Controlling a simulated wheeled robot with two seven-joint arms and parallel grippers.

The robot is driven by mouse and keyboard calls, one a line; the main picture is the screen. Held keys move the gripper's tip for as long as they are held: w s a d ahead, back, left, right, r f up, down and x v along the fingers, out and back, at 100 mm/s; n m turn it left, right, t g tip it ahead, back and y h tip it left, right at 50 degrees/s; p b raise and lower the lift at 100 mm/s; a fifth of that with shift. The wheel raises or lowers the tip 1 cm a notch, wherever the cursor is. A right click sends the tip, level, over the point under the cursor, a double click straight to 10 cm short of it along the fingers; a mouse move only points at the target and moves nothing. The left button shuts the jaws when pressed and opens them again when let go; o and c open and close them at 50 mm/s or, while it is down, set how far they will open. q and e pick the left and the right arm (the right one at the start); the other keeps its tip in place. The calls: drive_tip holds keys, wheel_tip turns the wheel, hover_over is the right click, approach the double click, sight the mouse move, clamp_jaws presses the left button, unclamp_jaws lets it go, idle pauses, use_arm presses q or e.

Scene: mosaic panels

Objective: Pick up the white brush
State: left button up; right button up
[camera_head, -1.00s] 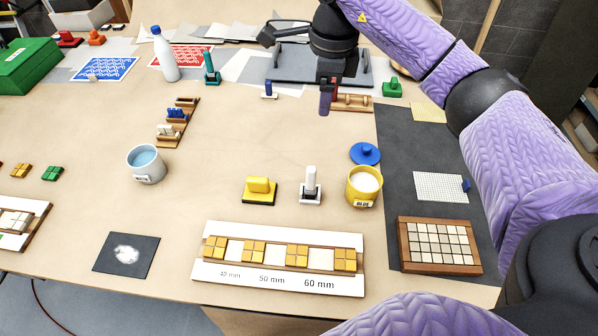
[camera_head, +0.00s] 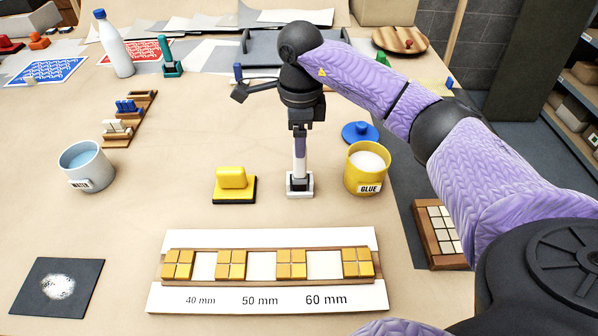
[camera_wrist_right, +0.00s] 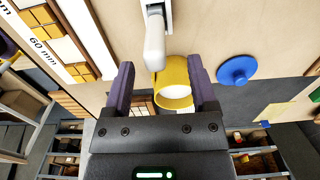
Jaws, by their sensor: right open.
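The white brush (camera_head: 300,166) stands upright on a small white and grey base, between the yellow block piece and the glue cup. My right gripper (camera_head: 300,142) is over the brush, pointing down, with its purple fingers at the handle's top. In the right wrist view, the brush (camera_wrist_right: 154,40) shows just ahead of the gap between the open fingers of my right gripper (camera_wrist_right: 161,85). It is not clear whether the handle top is between the fingers. My left gripper is not in view.
The yellow glue cup (camera_head: 365,178) stands close on the right, with a blue lid (camera_head: 360,132) behind it. A yellow piece on a black base (camera_head: 233,190) is on the left. The mosaic rack (camera_head: 262,238) lies in front. A water cup (camera_head: 86,178) is farther left.

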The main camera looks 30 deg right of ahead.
sight(300, 169)
drive_tip(key=f, duration=0.5)
drive_tip(key=shift+s+a+f+b, duration=0.1)
drive_tip(key=shift+s+f+b, duration=0.1)
drive_tip(key=shift+b, duration=0.15)
clamp_jaws()
